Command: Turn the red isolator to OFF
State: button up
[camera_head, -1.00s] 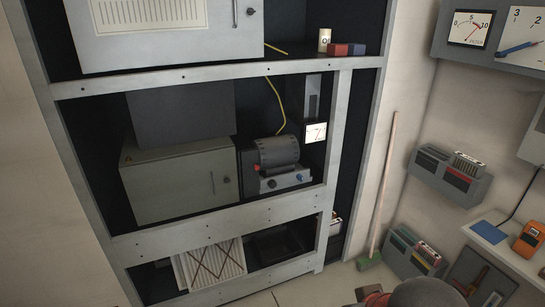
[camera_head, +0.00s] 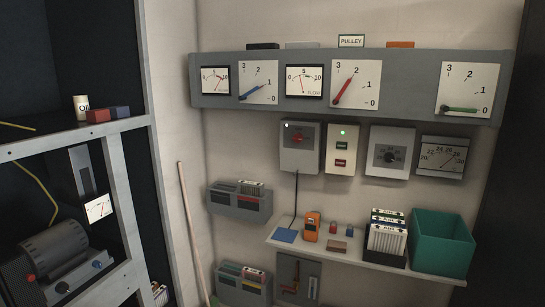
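The red isolator is a red rotary handle (camera_head: 296,138) on a grey wall box (camera_head: 299,158). A small white light shows at the box's top left. The handle looks tilted a little from horizontal; its position markings are too small to read. A black cable runs down from the box towards a shelf. My gripper is not in view.
A cream box with a green light (camera_head: 341,149) and a grey box with a black dial (camera_head: 389,153) hang to the right. A gauge panel (camera_head: 420,106) is above. Below, a shelf (camera_head: 349,254) holds an orange meter (camera_head: 312,226) and a teal bin (camera_head: 442,242). A rack (camera_head: 138,160) stands left.

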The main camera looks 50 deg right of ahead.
aim_at(298, 137)
jog(key=z, duration=1.9)
